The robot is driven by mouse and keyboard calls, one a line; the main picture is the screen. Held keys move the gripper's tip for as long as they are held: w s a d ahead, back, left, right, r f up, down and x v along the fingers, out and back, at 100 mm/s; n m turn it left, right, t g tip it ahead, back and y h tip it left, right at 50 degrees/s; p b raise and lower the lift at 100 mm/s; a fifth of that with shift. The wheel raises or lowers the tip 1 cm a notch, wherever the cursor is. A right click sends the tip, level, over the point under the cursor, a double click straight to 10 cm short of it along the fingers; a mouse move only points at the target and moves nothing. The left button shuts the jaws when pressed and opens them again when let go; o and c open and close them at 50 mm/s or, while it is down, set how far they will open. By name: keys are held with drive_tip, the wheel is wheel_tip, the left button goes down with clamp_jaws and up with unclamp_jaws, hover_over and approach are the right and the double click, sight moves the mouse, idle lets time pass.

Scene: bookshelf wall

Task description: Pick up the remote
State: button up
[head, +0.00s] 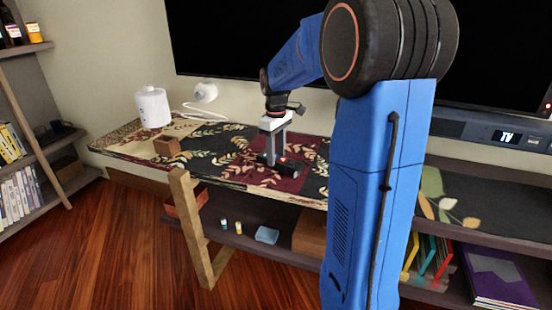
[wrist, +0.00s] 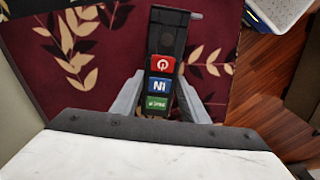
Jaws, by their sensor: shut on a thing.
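The remote (wrist: 167,36) is black, with a red, a blue and a green button. In the wrist view it lies between the two grey fingers of my gripper (wrist: 158,98), which is shut on it near the coloured buttons. In the head view my gripper (head: 270,158) points down over the patterned console top (head: 232,145), and the dark remote (head: 289,168) shows at its fingertips. The remote is at or just above the dark red part of the cloth; I cannot tell whether it touches. My gripper hides part of the remote in the head view.
A white camera-like device (head: 205,92) stands behind. A large dark screen (head: 240,45) is along the wall. Lower shelves hold a blue item (head: 267,235) and books (head: 497,275).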

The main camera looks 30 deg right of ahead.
sight(285, 159)
wheel_tip(285, 159, up, 10)
drive_tip(key=s+d+m, duration=0.2)
drive_tip(key=m, duration=2.3)
drive_tip(key=shift+s+f, duration=0.15)
drive_tip(key=shift+f, duration=2.35)
drive_tip(key=shift+s+f, duration=0.1)
drive_tip(key=shift+f, duration=2.4)
drive_tip(key=shift+f, duration=0.1)
drive_tip(key=o, duration=1.2)
drive_tip(key=shift+c, duration=0.2)
